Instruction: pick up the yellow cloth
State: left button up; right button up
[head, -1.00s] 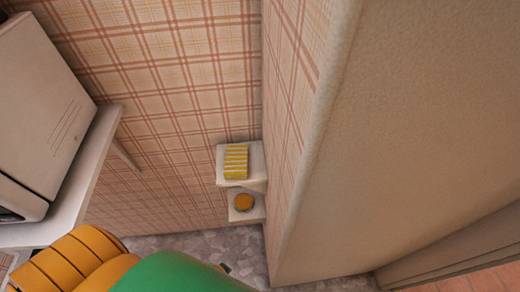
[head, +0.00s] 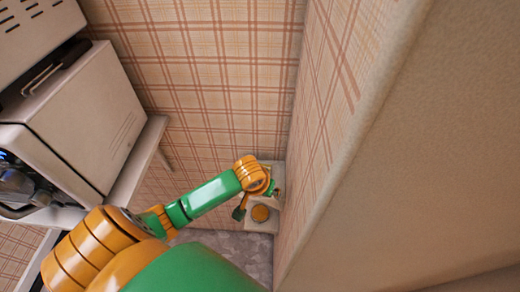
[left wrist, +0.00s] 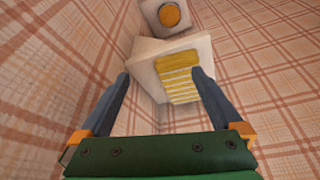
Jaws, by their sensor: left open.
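The yellow striped cloth (left wrist: 178,76) lies on a small white corner shelf (left wrist: 146,52) in the left wrist view. In the head view the cloth is hidden behind my left arm and wrist. My left gripper (head: 258,201) reaches to the shelves in the corner. In the left wrist view my left gripper (left wrist: 161,73) is open, with its two dark fingers apart. The cloth shows between the fingertips, nearer the right one. The fingers are not closed on it, and I cannot tell how far off it is. My right gripper is not in view.
A round orange-yellow item (head: 261,213) sits on a lower white shelf (head: 260,226). Plaid walls meet close beside the shelves. A large beige panel (head: 400,170) fills the right side. A white appliance (head: 80,115) stands on a counter (head: 142,165) at left.

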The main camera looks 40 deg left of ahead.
pick_arm(q)
jog(key=w+a+n, duration=0.1)
jog(key=w+a+r, duration=0.1)
jog(key=a, duration=0.1)
jog(key=w+a+n+y, duration=0.1)
jog(key=w, duration=0.1)
jog(key=shift+a+r+n, duration=0.25)
jog(key=shift+r+n, duration=0.05)
jog(key=shift+r, duration=0.05)
jog(key=x, duration=0.5)
jog(key=shift+d+f, duration=0.3)
jog(key=shift+f, duration=0.2)
jog(key=shift+w+a+f, duration=0.1)
jog(key=shift+f, duration=0.2)
jog(key=c, duration=1.2)
jog(key=shift+o, duration=0.2)
jog(key=p+v, duration=0.4)
jog(key=w+a+p+v, duration=0.1)
jog(key=p+v, duration=0.1)
jog(key=p, duration=0.1)
jog(key=shift+r, duration=0.3)
jog(key=s+a+r, duration=0.3)
jog(key=s+r, duration=0.4)
jog(key=s, duration=0.5)
jog(key=shift+s, duration=0.35)
jog(key=shift+a, duration=0.1)
